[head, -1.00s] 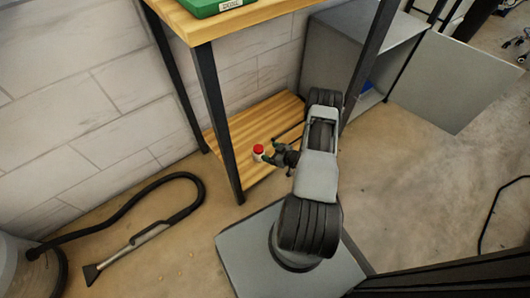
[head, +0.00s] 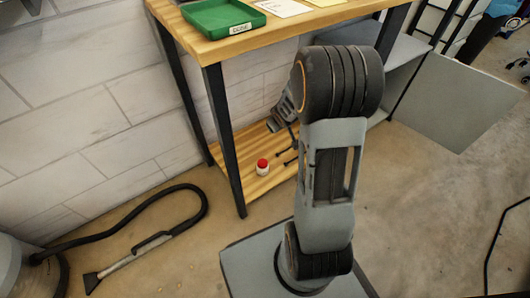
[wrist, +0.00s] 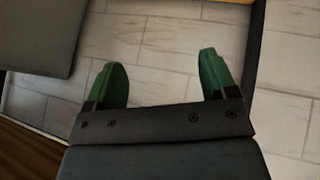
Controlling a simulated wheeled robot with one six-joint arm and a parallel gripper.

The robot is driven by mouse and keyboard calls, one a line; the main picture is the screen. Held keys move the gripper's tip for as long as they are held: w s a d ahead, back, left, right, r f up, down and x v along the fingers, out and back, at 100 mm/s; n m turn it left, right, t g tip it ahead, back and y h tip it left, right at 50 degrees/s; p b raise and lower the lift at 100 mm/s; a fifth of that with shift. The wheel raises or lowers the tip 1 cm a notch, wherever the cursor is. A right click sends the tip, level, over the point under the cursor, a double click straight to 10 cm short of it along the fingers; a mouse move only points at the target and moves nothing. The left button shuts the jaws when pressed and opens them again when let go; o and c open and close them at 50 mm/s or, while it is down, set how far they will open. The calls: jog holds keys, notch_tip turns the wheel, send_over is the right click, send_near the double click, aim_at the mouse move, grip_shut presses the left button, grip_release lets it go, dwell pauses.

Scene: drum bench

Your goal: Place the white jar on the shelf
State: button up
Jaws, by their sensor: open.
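The white jar (head: 262,171) has a red lid and stands upright on the wooden lower shelf (head: 256,187) of the bench, close to its front edge. My gripper (head: 288,156) is just right of the jar in the head view, apart from it and partly hidden by my arm. In the wrist view the green fingers of my gripper (wrist: 160,78) are spread apart with nothing between them. The jar does not show in the wrist view.
The wooden bench top (head: 225,46) is above the shelf and carries a green tray (head: 222,17). A dark bench leg (head: 225,140) stands left of the jar. A grey cabinet (head: 405,75) with an open door is at the right. A vacuum hose (head: 185,190) lies on the floor at left.

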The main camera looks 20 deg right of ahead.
jog(key=s+a+r+m+g+y, duration=0.1)
jog(key=s+a+r+g, duration=0.1)
jog(key=s+a+r, duration=0.4)
jog(key=s+a+r+m+g+y, duration=0.1)
jog(key=s+a+r, duration=0.5)
jog(key=s, duration=0.7)
jog(key=a+g, duration=0.1)
jog(key=a, duration=0.1)
jog(key=shift+a+m, duration=0.3)
jog(key=shift+a, duration=0.05)
jog(key=shift+s+r, duration=0.1)
